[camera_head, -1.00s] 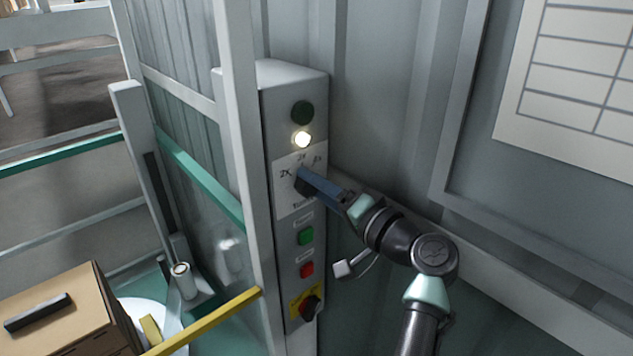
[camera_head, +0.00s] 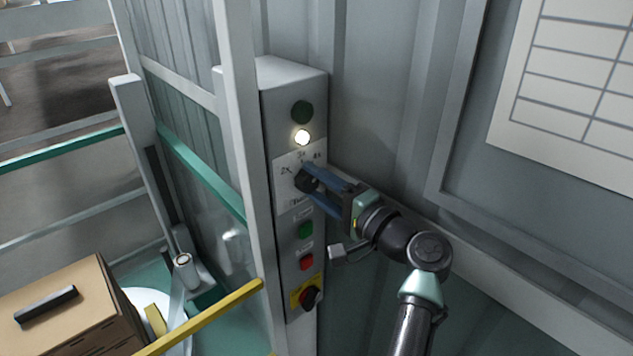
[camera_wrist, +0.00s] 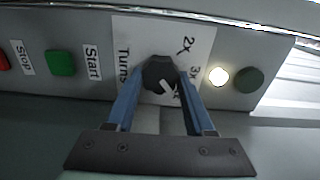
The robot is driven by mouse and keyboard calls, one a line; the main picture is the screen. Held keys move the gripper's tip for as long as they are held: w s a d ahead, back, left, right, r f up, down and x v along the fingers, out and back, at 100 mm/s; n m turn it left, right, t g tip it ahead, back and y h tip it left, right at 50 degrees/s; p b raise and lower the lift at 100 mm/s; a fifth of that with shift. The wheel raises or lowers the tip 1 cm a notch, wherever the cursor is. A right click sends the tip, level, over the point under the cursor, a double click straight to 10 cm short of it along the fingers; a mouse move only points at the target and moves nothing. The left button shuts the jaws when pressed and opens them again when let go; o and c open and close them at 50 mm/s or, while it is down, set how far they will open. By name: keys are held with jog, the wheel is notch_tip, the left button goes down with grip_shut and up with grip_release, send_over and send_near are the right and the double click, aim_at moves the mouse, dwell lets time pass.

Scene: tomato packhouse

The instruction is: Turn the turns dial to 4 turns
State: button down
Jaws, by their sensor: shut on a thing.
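The turns dial (camera_wrist: 158,70) is a black knob on a white label plate (camera_head: 286,204) of the grey control box. My gripper (camera_head: 309,179) is shut on the dial, with one blue finger on either side of it. In the wrist view my gripper (camera_wrist: 160,76) frames the knob, and its white pointer mark slants down and to the right, toward the 4x side of the scale. The 2x and 3x marks show there; the 4x mark is mostly hidden behind a finger. In the head view the fingers cover most of the knob.
Above the dial are a lit white lamp (camera_head: 302,137) and a dark green lamp (camera_head: 302,111). A pale post (camera_head: 243,150) stands close to the box's left.

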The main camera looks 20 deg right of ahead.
jog(key=shift+c, duration=1.3)
grip_release()
jog(key=b+v, duration=0.3)
jog(key=v, duration=1)
jog(key=w+a+r+n+t+h, duration=0.1)
jog(key=w+a+r+n+h, duration=0.1)
jog(key=a+r+n, duration=0.35)
jog(key=w+a+r+n+t+h, duration=0.25)
jog(key=a+r, duration=0.35)
jog(key=r, duration=0.4)
jog(key=s+a+r+n+t+h, duration=0.1)
jog(key=s+a+r+n+t, duration=0.2)
jog(key=s+a+r, duration=0.3)
jog(key=s+a+r+n+t, duration=0.2)
jog(key=s+a+r+t, duration=0.2)
jog(key=r, duration=0.8)
jog(key=s+a, duration=0.2)
jog(key=s, duration=0.2)
jog(key=shift+a+r+n+h, duration=0.2)
jog(key=shift+r+n+h, duration=0.15)
jog(key=shift+n, duration=0.05)
